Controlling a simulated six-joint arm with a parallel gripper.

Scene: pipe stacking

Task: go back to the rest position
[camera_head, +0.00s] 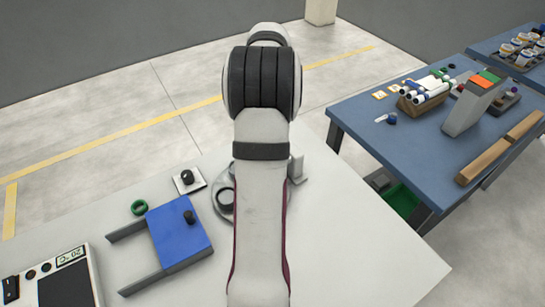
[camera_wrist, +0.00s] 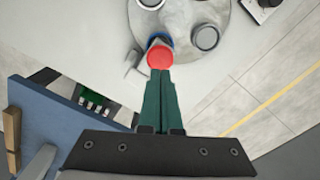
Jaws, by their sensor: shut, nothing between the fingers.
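In the wrist view my gripper (camera_wrist: 160,76) has its green fingers together, with nothing between them. A round red top (camera_wrist: 160,57) with a blue edge behind it shows just beyond the fingertips; I cannot tell whether they touch. It stands at the rim of a round grey plate (camera_wrist: 180,22), which also carries a grey round piece (camera_wrist: 205,37) and another (camera_wrist: 150,3) partly cut off by the frame. In the head view my arm covers the gripper and most of the grey plate (camera_head: 222,206).
On the white table (camera_head: 345,245), left of my arm, are a blue block (camera_head: 178,232), a green ring (camera_head: 138,208), a black knob (camera_head: 187,177) and a device with a display (camera_head: 70,280). A blue table (camera_head: 415,150) with tubes (camera_head: 425,95) stands right. The white table's right side is clear.

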